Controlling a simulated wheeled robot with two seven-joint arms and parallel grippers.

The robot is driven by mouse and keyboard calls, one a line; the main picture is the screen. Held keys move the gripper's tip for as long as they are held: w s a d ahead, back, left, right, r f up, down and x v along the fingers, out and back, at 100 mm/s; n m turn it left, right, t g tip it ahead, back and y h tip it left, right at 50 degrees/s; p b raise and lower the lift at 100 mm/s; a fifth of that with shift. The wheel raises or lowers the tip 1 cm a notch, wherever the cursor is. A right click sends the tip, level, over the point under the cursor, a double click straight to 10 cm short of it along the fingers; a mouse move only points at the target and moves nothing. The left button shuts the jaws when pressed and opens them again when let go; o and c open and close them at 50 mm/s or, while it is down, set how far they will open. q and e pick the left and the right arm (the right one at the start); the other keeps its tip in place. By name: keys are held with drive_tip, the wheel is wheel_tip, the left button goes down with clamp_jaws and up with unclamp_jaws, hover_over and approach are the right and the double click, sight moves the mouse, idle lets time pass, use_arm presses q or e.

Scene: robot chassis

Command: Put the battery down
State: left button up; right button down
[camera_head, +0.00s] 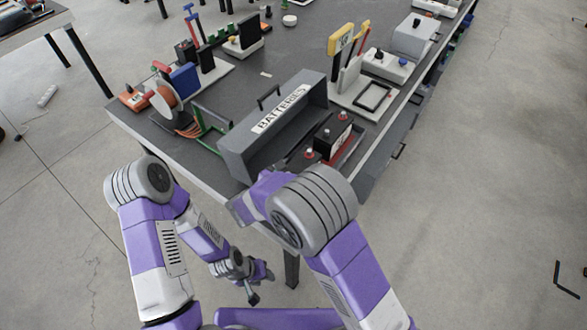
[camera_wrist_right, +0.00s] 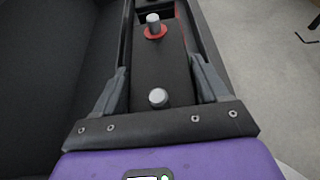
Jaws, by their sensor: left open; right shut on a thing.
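A black battery (camera_wrist_right: 160,70) sits between the fingers of my right gripper (camera_wrist_right: 158,72) in the right wrist view, which is shut on it. It has a plain silver post near the palm and a post with a red ring farther off. In the head view my right forearm and wrist hide most of this gripper, at the table's near corner beside the grey BATTERIES box (camera_head: 232,158). Whether the battery's underside touches anything is hidden. My left gripper (camera_head: 254,288) is open and empty, low over the floor in front of the table.
Another black battery (camera_head: 331,136) with red-ringed posts stands right of the box, by a red-lined tray (camera_head: 352,150). The box's grey wall closes in on the left. A cable reel (camera_head: 165,105), a yellow-and-white tool stand (camera_head: 340,45) and other tools occupy the table (camera_head: 285,50).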

drive_tip(key=shift+w+r, duration=0.1)
drive_tip(key=shift+r, duration=0.2)
drive_tip(key=shift+f, duration=0.15)
unclamp_jaws()
drive_tip(key=shift+f, duration=0.15)
drive_tip(key=p+v, duration=0.1)
drive_tip(key=v, duration=0.6)
drive_tip(key=shift+s+a, duration=0.15)
drive_tip(key=shift+s, duration=0.2)
drive_tip(key=shift+r+p, duration=0.2)
drive_tip(key=shift+p, duration=0.15)
